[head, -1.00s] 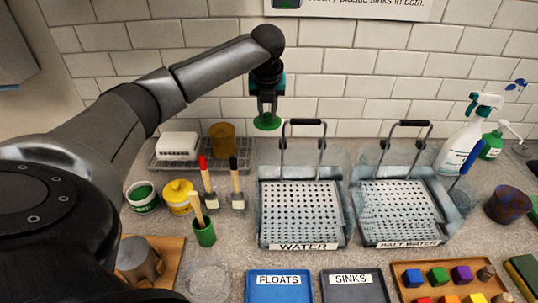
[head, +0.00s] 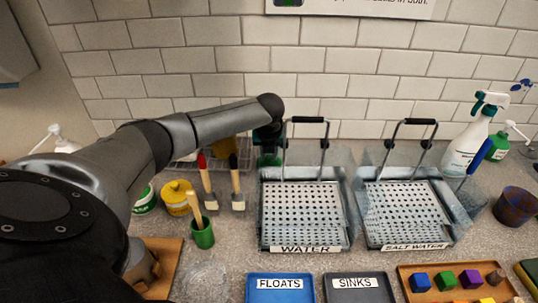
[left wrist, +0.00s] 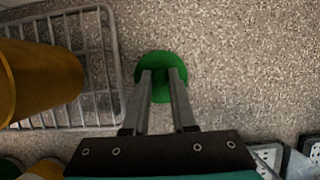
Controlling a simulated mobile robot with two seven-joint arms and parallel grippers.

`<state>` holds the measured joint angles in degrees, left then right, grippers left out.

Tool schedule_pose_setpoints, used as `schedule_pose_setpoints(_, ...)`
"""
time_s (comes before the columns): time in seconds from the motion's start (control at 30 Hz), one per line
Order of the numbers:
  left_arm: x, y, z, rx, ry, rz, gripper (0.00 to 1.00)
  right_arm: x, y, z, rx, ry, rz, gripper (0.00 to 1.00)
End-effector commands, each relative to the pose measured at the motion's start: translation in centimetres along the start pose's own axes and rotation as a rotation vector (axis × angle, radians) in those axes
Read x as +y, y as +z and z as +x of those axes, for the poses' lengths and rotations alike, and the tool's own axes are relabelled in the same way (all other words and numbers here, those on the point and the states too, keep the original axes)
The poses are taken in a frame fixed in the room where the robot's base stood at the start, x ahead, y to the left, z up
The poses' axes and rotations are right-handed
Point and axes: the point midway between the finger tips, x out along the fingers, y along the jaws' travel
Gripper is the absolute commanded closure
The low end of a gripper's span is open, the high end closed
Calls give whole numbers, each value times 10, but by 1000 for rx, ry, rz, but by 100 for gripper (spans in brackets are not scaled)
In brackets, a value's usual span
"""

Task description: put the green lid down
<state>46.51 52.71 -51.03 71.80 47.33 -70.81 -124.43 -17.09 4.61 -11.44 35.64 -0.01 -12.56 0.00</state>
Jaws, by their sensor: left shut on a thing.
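The green lid (left wrist: 161,60) is a round green disc between my left fingertips in the left wrist view. My left gripper (left wrist: 160,74) is shut on it, over speckled counter. My arm link partly hides the gripper there. I cannot tell whether the lid touches the counter. My right gripper is not in view.
A wire rack (left wrist: 108,60) with a brown-yellow cup (left wrist: 38,80) stands left of the lid. Bare counter lies right of the lid in the left wrist view.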

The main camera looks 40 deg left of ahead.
Motion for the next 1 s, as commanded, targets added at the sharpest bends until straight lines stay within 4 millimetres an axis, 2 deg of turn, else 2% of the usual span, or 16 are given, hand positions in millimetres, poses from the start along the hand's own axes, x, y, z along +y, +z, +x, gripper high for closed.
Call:
schedule_pose_setpoints(0.2,0,0,1,0,0,0,100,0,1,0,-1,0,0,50)
schedule_pose_setpoints(0.23,0,0,1,0,0,0,74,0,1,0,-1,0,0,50)
schedule_pose_setpoints(0.5,0,0,1,0,0,0,45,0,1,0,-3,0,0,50)
schedule_pose_setpoints(0.77,0,1,-1,-1,-1,-1,45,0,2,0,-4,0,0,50)
schedule_pose_setpoints(0.87,0,2,-6,-1,-2,-1,45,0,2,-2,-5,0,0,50)
schedule_pose_setpoints(1.0,0,2,-24,-2,-2,0,45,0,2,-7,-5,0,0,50)
